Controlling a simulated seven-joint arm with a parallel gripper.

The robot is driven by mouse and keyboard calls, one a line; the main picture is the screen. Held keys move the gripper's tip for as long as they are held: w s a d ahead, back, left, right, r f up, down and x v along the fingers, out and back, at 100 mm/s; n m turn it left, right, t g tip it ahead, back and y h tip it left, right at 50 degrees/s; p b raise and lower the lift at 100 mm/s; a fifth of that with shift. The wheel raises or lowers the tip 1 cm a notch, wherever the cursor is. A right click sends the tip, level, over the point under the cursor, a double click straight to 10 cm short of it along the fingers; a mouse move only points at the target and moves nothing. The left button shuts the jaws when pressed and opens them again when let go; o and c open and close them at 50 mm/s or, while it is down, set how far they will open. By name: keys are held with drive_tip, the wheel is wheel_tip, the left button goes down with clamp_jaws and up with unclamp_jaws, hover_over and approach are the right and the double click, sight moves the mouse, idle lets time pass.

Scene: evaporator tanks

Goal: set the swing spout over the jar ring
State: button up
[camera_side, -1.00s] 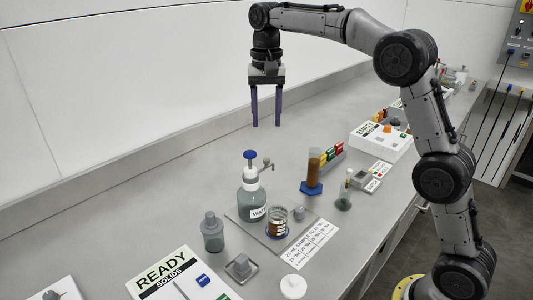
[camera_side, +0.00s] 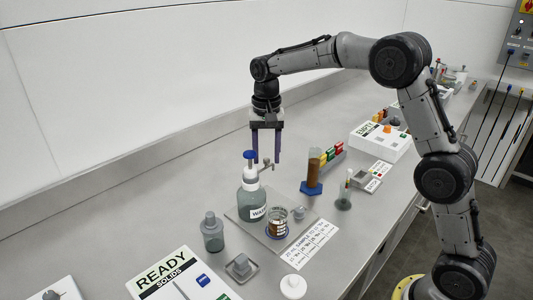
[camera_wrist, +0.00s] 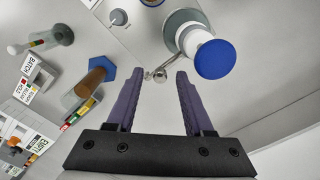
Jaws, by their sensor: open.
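The swing spout (camera_side: 267,164) is a thin metal arm with a small knob, sticking out to the right from the neck of the blue-capped water bottle (camera_side: 251,200). In the wrist view the spout (camera_wrist: 159,74) shows between the fingertips. My gripper (camera_side: 267,161) is open and empty, its two purple fingers pointing down on either side of the spout's end; contact cannot be told.
A brown cylinder on a blue foot (camera_side: 311,188) stands to the right. A grey bottle (camera_side: 212,235) stands at the front left. The bench behind is clear.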

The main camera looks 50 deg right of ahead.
clamp_jaws()
idle(1.3)
